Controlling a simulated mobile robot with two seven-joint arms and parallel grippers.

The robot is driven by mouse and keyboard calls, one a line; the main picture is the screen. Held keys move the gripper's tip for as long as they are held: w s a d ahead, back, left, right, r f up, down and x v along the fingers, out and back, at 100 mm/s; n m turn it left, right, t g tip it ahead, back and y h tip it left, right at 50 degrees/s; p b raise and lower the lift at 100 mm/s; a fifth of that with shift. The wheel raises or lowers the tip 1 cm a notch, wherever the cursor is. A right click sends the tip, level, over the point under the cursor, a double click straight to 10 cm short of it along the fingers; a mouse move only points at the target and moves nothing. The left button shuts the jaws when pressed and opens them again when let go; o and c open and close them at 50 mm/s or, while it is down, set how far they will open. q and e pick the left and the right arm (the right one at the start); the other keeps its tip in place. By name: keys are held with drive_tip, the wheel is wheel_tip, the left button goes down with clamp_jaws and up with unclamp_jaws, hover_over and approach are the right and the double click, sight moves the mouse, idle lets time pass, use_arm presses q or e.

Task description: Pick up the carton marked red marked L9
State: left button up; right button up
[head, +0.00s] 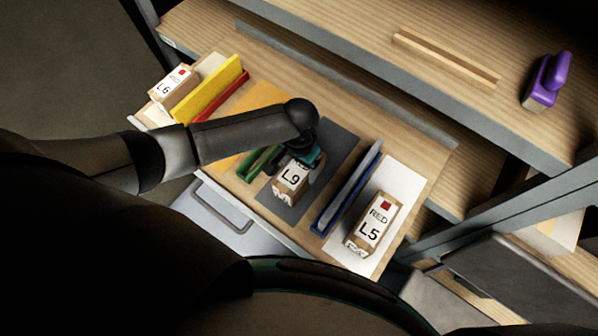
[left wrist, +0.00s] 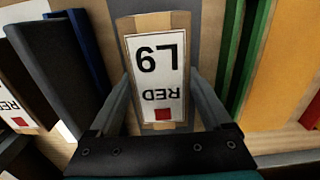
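The carton marked red L9 (head: 290,178) is a small wooden-coloured block with a white label. It stands on a dark grey mat (head: 335,150) on the shelf board. In the left wrist view its label (left wrist: 157,68) shows L9, RED and a red square, upside down. My left gripper (head: 303,158) is at the carton, with one finger on each side of it. The fingertips lie close along its sides; whether they press on it I cannot tell. Part of the carton's far end is hidden by the gripper in the head view. My right gripper is not in view.
A green divider (head: 257,163) stands left of the carton and a blue one (head: 345,192) right of it. Carton L5 (head: 373,225) is on a white mat; carton L6 (head: 173,84) is at far left past yellow and red dividers (head: 210,90). A purple-handled block (head: 547,80) sits higher up.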

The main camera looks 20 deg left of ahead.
use_arm(q)
clamp_jaws()
idle(0.3)
drive_tip(key=shift+r, duration=0.15)
